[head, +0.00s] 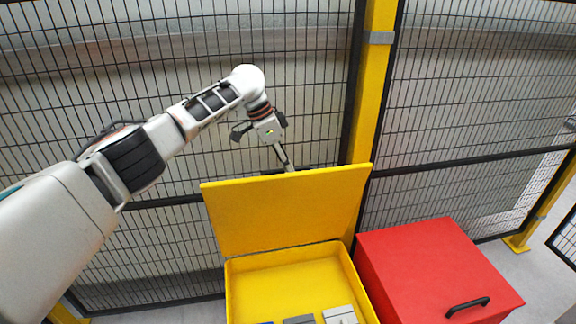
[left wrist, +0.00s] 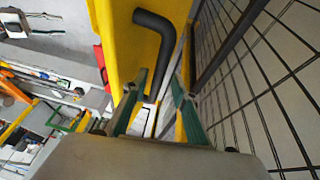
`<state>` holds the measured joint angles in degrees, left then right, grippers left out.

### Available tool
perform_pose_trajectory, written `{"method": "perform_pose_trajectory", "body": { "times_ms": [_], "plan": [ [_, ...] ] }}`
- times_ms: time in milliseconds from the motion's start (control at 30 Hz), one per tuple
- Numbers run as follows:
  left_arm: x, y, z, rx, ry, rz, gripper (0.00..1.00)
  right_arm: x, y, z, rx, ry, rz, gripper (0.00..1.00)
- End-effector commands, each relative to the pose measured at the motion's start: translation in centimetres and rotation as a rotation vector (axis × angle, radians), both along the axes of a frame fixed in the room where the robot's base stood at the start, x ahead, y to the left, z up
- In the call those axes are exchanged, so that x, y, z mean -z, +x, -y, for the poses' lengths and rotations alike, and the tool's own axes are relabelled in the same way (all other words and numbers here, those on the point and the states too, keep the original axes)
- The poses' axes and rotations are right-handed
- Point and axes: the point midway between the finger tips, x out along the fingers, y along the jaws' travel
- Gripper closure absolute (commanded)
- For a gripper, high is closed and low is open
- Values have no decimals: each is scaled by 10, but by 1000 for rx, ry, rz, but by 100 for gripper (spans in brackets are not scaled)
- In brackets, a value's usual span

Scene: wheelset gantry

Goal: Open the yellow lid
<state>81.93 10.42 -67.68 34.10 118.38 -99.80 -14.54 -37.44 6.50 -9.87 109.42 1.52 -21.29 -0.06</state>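The yellow lid (head: 288,210) stands raised, nearly upright, at the back of the yellow box (head: 290,268), whose inside shows. My left gripper (head: 286,162) is at the lid's top edge, its tips partly hidden behind it. In the left wrist view the two green-edged fingers of this gripper (left wrist: 158,82) are spread apart. The lid's yellow face (left wrist: 120,35) and its bent black handle (left wrist: 154,48) show just beyond them. The handle does not look gripped. Whether a finger touches the lid I cannot tell. My right gripper is in neither view.
A closed red box (head: 425,265) with a black handle (head: 467,307) stands close on the right of the yellow box. Grey blocks (head: 340,315) lie in the yellow box. A wire mesh fence (head: 300,80) with a yellow post (head: 370,90) stands close behind the lid.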

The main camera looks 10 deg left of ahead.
Motion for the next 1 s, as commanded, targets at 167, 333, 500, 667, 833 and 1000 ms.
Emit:
{"method": "perform_pose_trajectory", "body": {
  "times_ms": [167,333,500,667,833,1000],
  "plan": [
    [-3,0,1,1,-4,2,72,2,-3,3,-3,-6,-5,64],
    [-19,0,-6,0,-6,4,72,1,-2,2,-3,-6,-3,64],
    [-51,-2,-19,0,-5,4,72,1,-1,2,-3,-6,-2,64],
    [-80,-4,-31,0,-4,4,72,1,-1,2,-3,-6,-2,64],
    [-102,-6,-41,-1,-3,2,72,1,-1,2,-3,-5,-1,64],
    [-111,-7,-45,0,-1,1,72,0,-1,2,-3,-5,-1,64]
  ]
}}
